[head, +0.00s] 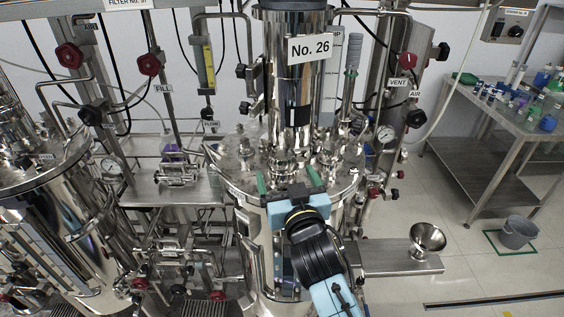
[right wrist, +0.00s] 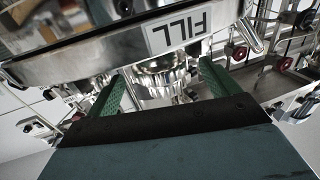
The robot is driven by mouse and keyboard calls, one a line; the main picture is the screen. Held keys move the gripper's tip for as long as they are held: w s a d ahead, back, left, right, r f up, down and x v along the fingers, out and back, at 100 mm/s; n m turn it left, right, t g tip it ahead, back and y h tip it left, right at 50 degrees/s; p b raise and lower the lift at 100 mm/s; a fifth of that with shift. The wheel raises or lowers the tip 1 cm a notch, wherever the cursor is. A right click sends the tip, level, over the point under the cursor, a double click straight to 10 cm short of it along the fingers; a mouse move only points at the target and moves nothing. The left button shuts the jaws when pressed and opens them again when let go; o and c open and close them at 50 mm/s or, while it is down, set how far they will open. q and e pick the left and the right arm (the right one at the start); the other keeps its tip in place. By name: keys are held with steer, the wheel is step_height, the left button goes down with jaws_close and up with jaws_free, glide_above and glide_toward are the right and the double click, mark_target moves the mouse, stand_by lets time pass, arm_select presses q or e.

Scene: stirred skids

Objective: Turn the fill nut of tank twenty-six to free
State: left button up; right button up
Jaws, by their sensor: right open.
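Tank twenty-six (head: 237,178) is the polished steel vessel in the middle of the head view, under a column with a "No. 26" sign (head: 310,47). My right gripper (head: 287,176) is open at the near edge of its lid, one green finger on each side. In the right wrist view, a round ribbed steel nut (right wrist: 160,80) lies between the two finger tips (right wrist: 164,82), with gaps on both sides. A "FILL" label (right wrist: 181,30) appears upside down just beyond it. Whether the fingers touch the nut is not clear. My left gripper is not in view.
Other fittings (head: 328,160) crowd the lid. A second steel tank (head: 60,230) and pipework stand at left. At right are a steel funnel (head: 428,238), a grey bucket (head: 518,233) and a table (head: 490,112) with bottles. Open floor lies at right.

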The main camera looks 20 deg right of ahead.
steer(key=shift+w+d, duration=0.1)
steer(key=shift+w, duration=2.15)
steer(key=shift+p, duration=0.35)
steer(key=c, duration=1)
